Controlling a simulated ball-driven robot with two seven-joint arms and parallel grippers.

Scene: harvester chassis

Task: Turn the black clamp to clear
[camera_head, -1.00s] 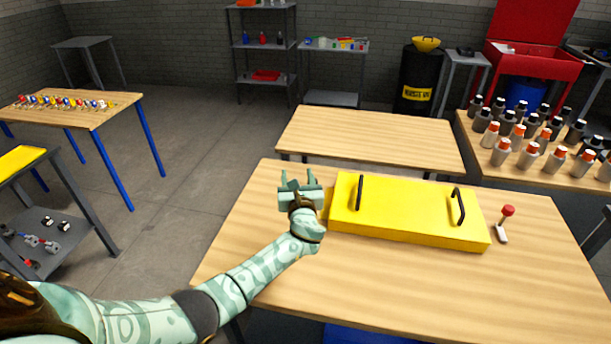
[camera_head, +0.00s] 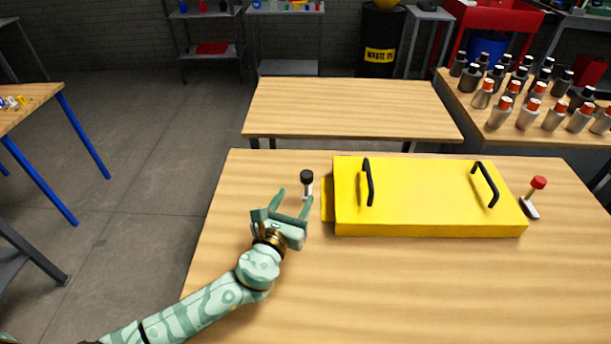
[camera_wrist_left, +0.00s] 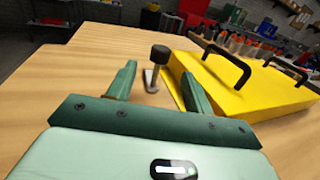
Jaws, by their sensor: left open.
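The black clamp (camera_head: 307,182) stands on the wooden table just left of the yellow chassis box. It has a black knob on a thin metal lever over a small foot. In the left wrist view the clamp (camera_wrist_left: 157,62) stands upright or nearly so, beyond and between my fingertips. My left gripper (camera_head: 293,198) is open and empty, its fingers pointing at the clamp; I see no contact. The yellow chassis (camera_head: 425,192) has two black handles on its lid. A red-knobbed clamp (camera_head: 537,190) stands at its right end. My right gripper is not in view.
The bare wooden tabletop (camera_head: 400,280) is clear in front of the chassis. An empty wooden table (camera_head: 350,105) stands behind. Several bottles with black or red caps (camera_head: 530,112) stand on a table at the back right.

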